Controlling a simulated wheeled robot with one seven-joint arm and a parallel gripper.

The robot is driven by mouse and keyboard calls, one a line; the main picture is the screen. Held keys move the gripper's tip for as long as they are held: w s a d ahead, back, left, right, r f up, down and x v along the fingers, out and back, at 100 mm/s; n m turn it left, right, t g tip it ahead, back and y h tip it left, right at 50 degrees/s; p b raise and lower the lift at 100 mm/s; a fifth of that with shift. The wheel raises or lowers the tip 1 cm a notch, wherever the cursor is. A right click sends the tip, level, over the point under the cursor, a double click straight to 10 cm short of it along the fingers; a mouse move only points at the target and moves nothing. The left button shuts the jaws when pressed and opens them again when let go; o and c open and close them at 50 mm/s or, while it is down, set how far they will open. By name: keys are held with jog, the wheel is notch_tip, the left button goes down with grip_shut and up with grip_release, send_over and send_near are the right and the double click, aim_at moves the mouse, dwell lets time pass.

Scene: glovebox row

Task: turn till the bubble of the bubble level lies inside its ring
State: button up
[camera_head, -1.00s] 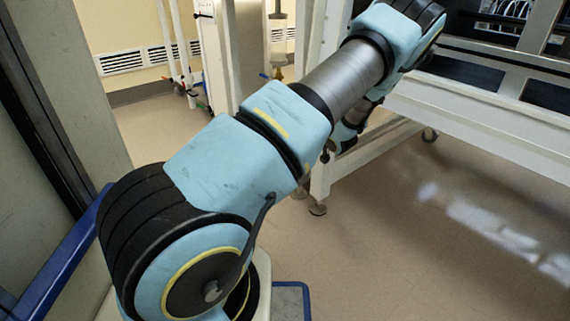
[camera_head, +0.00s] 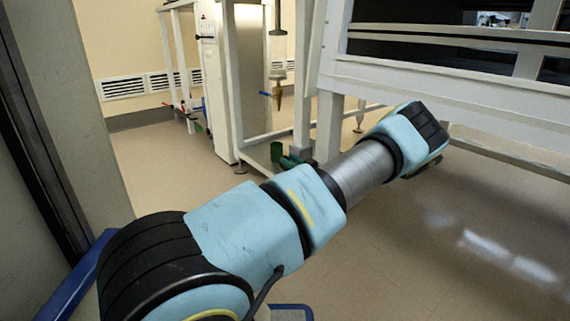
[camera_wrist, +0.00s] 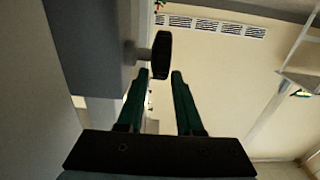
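I cannot make out the bubble level, its bubble or its ring in either view. In the wrist view, a black knob or foot (camera_wrist: 161,55) on a short pale stem sticks out from a grey frame part; I cannot tell which it is. My gripper (camera_wrist: 160,74) is open, its two dark green fingers spread apart with nothing visible between them. The black part appears just past the fingertips, across the gap; I cannot tell whether it touches them.
A white bench frame (camera_head: 430,88) fills the upper right. A white cabinet (camera_head: 213,75) and a hanging clear vessel (camera_head: 278,55) stand behind it. Small green parts (camera_head: 277,152) show low by the frame. Open floor (camera_head: 450,235) lies at the lower right.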

aim_at(285, 156)
jog(key=shift+b+x, duration=0.45)
jog(key=shift+x, duration=1.2)
grip_shut()
